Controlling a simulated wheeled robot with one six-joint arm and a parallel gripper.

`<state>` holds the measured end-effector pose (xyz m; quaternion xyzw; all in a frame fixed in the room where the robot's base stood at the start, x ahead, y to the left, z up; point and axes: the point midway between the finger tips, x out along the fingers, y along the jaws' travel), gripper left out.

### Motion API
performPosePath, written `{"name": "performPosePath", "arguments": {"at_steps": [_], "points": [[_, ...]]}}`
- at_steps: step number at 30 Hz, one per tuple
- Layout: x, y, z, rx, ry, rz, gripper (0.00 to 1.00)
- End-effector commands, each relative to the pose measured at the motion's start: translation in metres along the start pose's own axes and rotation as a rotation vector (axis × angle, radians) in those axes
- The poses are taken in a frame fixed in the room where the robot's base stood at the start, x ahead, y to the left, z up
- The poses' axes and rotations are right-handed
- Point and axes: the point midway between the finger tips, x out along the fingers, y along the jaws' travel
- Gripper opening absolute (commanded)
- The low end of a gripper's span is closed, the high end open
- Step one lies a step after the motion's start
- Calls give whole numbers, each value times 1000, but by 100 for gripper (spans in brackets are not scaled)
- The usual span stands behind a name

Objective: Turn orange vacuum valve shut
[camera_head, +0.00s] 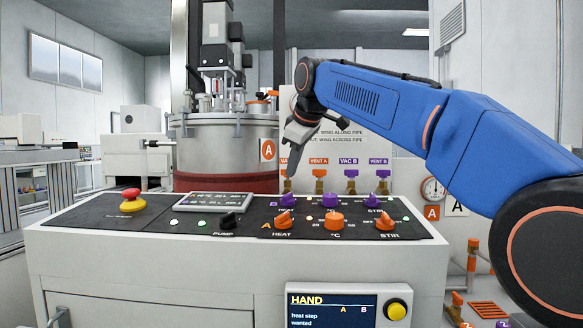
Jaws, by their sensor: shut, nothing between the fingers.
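My gripper (292,165) points down in front of the left end of a row of valves on the back panel. Its fingers are shut with nothing between them. The orange vacuum valve (286,173) is the leftmost of the row, with an orange top and a brass body. My fingers partly cover it and its orange label. I cannot tell whether the fingers touch it or are in front of it. The turn of its wing is too small to read.
An orange VENT A valve (319,173), a purple VAC B valve (351,174) and a purple VENT B valve (379,174) stand to the right. Below is a console (160,240) with orange and purple knobs and a red stop button (131,194). A steel vessel (226,150) stands at left.

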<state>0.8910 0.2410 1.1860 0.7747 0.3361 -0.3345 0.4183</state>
Motion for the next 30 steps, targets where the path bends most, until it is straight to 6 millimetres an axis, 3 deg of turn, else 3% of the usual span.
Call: {"name": "performPosePath", "arguments": {"at_steps": [3,13,30], "points": [[4,11,4,2,-1,7,0],[5,15,5,3,-2,14,0],[7,3,-8,2,-1,11,0]]}}
